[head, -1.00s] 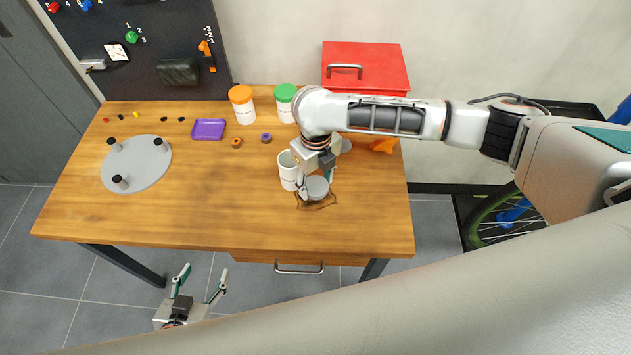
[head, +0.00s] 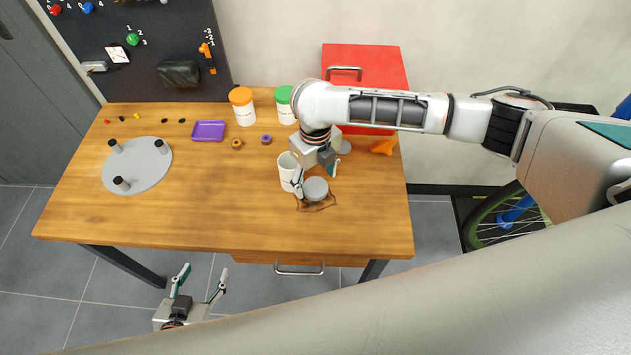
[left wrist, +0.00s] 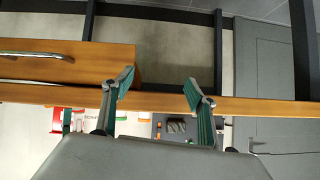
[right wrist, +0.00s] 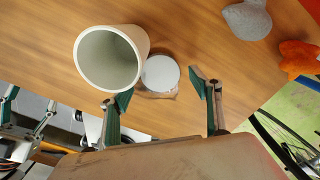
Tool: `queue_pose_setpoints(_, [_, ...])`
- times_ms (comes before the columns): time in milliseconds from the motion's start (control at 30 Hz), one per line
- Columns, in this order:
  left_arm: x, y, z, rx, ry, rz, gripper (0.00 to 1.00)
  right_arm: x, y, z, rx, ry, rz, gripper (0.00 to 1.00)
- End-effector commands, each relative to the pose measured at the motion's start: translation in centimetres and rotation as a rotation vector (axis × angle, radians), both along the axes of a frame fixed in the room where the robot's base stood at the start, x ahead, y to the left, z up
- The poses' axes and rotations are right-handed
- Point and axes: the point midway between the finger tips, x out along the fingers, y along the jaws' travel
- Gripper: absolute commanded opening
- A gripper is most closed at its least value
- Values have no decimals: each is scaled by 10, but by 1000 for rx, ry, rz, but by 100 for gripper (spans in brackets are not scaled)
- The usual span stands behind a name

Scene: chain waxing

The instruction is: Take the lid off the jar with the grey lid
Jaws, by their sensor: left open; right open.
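The white jar (head: 286,175) stands upright on the table with its mouth open; the right wrist view looks into it (right wrist: 108,60) and shows a plain pale inside. The grey lid (head: 315,189) is off the jar and lies flat beside it, on a brown cloth; it also shows in the right wrist view (right wrist: 160,73). My right gripper (head: 315,183) is open, pointing down, with its fingers either side of the lid; in the right wrist view (right wrist: 160,89) nothing is between its fingertips. My left gripper (head: 203,274) is open and empty, low in front of the table.
Jars with an orange lid (head: 241,106) and a green lid (head: 284,104) stand at the back. A red toolbox (head: 365,75) is behind my right arm. A purple tray (head: 208,131) and grey round plate (head: 137,177) with black-topped posts are left. The front middle of the table is clear.

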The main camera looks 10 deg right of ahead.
Motion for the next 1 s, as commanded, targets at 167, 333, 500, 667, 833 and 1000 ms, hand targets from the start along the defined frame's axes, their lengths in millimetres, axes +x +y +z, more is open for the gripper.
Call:
queue_pose_setpoints(167, [2,0,12,0,-5,0,57,2,-1,43,-1,-6,0,63])
queue_pose_setpoints(333, [3,0,19,-1,-8,0,57,1,-1,74,-1,-5,0,63])
queue_pose_setpoints(500, [3,0,22,-1,-9,0,57,0,0,93,-1,-1,0,63])
queue_pose_setpoints(667, [3,0,23,-1,-9,0,57,0,0,99,-2,-1,0,63])
queue_pose_setpoints(833, [3,0,23,-1,-9,0,57,0,0,99,-1,1,0,63])
queue_pose_setpoints(1000, [5,0,24,-1,-13,0,57,0,0,99,-1,1,0,63])
